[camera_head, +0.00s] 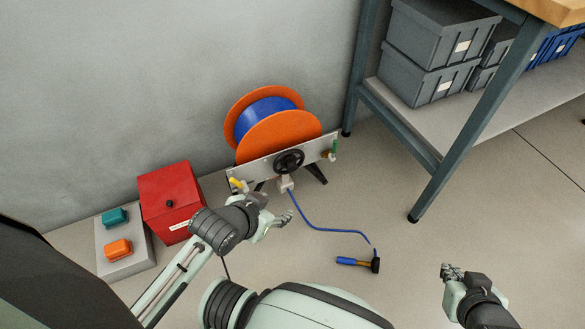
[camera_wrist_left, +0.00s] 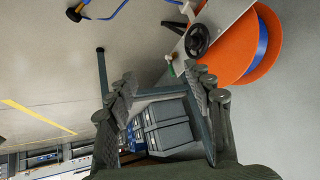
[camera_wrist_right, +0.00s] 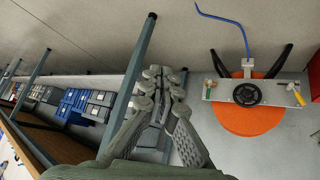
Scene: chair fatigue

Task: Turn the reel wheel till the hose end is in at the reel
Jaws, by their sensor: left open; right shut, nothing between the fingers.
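The orange reel (camera_head: 283,133) with blue hose wound on it stands on the floor by the wall. Its black wheel (camera_head: 289,162) is on the grey front plate; it also shows in the left wrist view (camera_wrist_left: 198,40) and the right wrist view (camera_wrist_right: 247,94). My right gripper (camera_head: 452,271) is shut and empty, far right of the reel.
A red box (camera_head: 170,200) and a grey panel with teal and orange buttons (camera_head: 118,246) stand left. A workbench (camera_head: 453,155) with grey bins is at right. Yellow and green handles flank the wheel.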

